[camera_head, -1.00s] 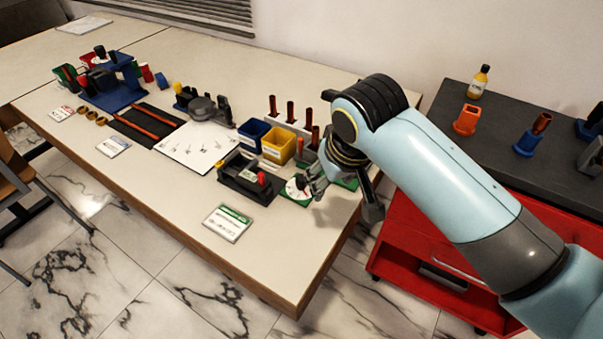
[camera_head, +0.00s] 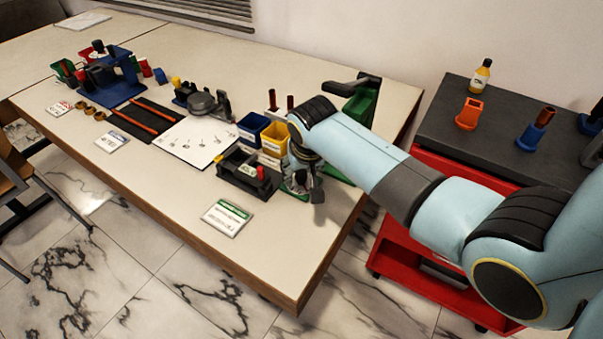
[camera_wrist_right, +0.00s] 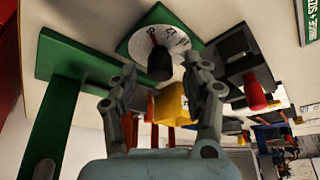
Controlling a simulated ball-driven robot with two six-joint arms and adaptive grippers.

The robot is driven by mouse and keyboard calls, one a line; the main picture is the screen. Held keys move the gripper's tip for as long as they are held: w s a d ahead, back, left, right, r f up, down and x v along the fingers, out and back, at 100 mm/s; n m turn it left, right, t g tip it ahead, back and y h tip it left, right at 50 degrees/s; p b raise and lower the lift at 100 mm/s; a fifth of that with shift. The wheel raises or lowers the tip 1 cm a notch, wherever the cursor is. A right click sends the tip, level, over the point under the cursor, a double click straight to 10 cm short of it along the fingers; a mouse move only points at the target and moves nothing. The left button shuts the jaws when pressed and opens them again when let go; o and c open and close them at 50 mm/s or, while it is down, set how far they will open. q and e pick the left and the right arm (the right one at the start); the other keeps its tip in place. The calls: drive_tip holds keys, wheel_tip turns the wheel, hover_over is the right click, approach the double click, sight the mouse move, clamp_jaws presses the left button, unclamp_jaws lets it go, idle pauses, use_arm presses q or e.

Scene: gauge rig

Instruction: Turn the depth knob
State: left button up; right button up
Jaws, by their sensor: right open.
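The depth knob (camera_wrist_right: 160,65) is a dark knob on a white numbered dial (camera_wrist_right: 172,40) with a green base, seen in the right wrist view. My right gripper (camera_wrist_right: 162,72) is open, with its two fingers on either side of the knob's near end. I cannot tell whether either finger touches it. In the head view, my right gripper (camera_head: 302,186) is low over the green dial base (camera_head: 294,194) and hides most of the dial and the knob. My left gripper is not in view.
A black fixture with a red knob (camera_head: 248,174) stands close left of the gripper. Blue (camera_head: 250,129) and yellow (camera_head: 276,138) bins are behind it. A green stand (camera_head: 360,102) rises at the back right. A green-and-white card (camera_head: 227,217) lies in front; the table's front right is clear.

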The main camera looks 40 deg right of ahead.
drive_tip(key=shift+w+d+f, duration=0.1)
drive_tip(key=shift+w+f, duration=0.1)
drive_tip(key=shift+f, duration=0.25)
drive_tip(key=shift+c, duration=0.3)
clamp_jaws()
